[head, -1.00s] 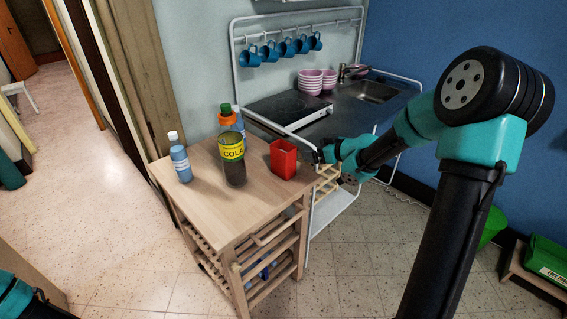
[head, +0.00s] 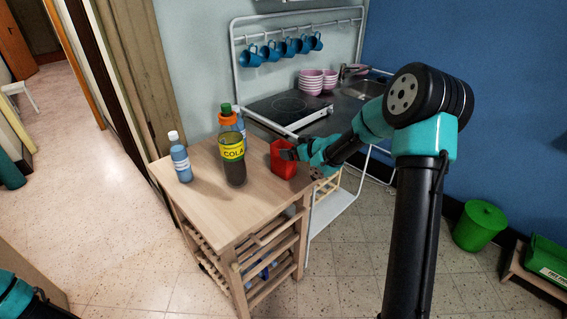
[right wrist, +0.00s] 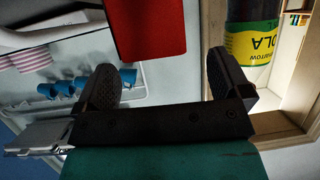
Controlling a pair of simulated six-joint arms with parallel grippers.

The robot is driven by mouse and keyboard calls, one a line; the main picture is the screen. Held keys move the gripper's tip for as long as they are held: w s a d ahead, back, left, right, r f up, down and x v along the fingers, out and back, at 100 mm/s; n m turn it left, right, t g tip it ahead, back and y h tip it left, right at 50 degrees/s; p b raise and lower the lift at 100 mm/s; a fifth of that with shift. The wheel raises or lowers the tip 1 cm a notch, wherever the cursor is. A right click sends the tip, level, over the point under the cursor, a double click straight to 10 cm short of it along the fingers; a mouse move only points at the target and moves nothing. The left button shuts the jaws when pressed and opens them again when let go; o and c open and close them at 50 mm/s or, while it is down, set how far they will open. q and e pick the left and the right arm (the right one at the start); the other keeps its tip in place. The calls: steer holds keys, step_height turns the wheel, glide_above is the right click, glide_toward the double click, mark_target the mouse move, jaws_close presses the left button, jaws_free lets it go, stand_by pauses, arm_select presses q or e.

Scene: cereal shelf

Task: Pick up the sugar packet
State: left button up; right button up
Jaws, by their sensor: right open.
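A red packet (head: 276,165), which I take for the sugar packet, stands upright on the right side of the wooden trolley top (head: 207,205). My right gripper (head: 288,153) is at its right side in the head view and covers part of it. In the right wrist view, the red packet (right wrist: 150,25) lies just beyond the fingertips, roughly between the two spread fingers of my right gripper (right wrist: 162,65). The gripper is open and holds nothing. I cannot tell whether a finger touches the packet. My left gripper is not in view.
A cola bottle (head: 233,168) stands left of the packet, with an orange-necked, green-capped bottle (head: 228,118) behind it. A blue bottle (head: 181,163) stands at the trolley's left. Behind are a hob (head: 290,105), pink bowls (head: 310,84) and hanging blue mugs (head: 270,52).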

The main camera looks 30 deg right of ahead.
mark_target(285, 147)
steer(key=shift+w, duration=0.1)
steer(key=shift+d+x, duration=0.1)
steer(key=shift+x, duration=1.15)
steer(key=shift+d+x, duration=0.15)
steer(key=shift+x, duration=1.15)
steer(key=shift+f, duration=0.1)
steer(key=shift+c, duration=0.3)
steer(key=c, duration=1.5)
steer(key=shift+c, duration=0.2)
steer(key=s+a+r, duration=0.2)
steer(key=s+a, duration=0.2)
steer(key=s, duration=0.2)
steer(key=s+a+r, duration=0.3)
steer(key=s+a, duration=0.1)
steer(key=s, duration=0.3)
steer(key=shift+s, duration=0.3)
steer(key=shift+a, duration=0.15)
